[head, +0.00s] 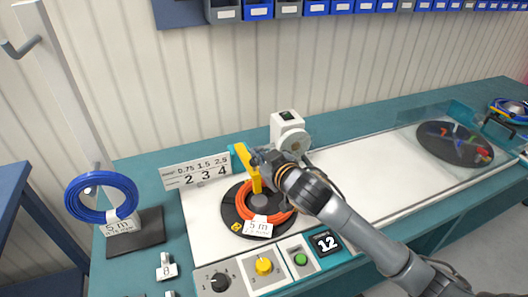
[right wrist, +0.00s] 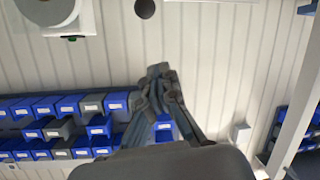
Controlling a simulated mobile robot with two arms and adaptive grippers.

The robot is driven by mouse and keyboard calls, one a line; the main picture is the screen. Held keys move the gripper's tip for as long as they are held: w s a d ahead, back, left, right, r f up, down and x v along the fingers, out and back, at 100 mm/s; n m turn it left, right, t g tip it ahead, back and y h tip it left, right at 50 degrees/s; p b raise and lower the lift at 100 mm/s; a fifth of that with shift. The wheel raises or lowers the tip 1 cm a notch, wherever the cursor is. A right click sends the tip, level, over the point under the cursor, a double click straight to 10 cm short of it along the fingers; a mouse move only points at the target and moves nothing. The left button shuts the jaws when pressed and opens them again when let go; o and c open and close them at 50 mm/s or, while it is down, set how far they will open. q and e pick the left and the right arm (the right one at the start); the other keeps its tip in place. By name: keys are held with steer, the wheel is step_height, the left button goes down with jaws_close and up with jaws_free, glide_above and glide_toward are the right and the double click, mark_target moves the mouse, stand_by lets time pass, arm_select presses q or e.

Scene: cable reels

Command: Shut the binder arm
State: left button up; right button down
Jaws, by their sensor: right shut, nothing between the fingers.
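The yellow binder arm (head: 246,166) stands raised over the black turntable (head: 230,212) at the middle left, its upper end leaning left. An orange cable coil (head: 276,220) lies around the hub (head: 259,202) below it, with a white "5 m" tag (head: 258,227) at its front. My right gripper (head: 256,158) is shut and empty, close beside the binder arm's upper part on its right; I cannot tell whether they touch. Its closed fingers also show in the right wrist view (right wrist: 158,72). The gripper and forearm hide part of the area behind. My left gripper is not in view.
A white device with a round face (head: 287,130) stands behind the gripper. A number plate (head: 197,172) stands at left, near a blue cable coil (head: 101,198). Knobs and a green button (head: 300,259) line the front.

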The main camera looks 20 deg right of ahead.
steer(key=p, duration=0.2)
glide_above(252, 164)
steer(key=w+a, duration=0.1)
steer(key=w, duration=0.1)
step_height(252, 164, down, 2)
steer(key=f, duration=0.2)
steer(key=s, duration=0.1)
steer(key=shift+d+f+p, duration=0.3)
steer(key=shift+d+f, duration=0.1)
steer(key=shift+s+d+f, duration=0.25)
steer(key=shift+s+f, duration=0.2)
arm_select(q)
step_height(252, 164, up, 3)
arm_select(e)
steer(key=shift+w+a, duration=0.1)
steer(key=f+b, duration=0.1)
steer(key=b, duration=0.1)
steer(key=f+t+b, duration=0.1)
steer(key=b, duration=0.1)
steer(key=shift+s+f, duration=0.2)
steer(key=shift+s, duration=0.2)
steer(key=shift+f+b, duration=0.1)
steer(key=shift+b, duration=0.35)
steer(key=shift+s, duration=0.1)
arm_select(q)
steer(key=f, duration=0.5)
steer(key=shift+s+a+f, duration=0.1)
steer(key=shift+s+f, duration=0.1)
arm_select(e)
steer(key=shift+t, duration=0.3)
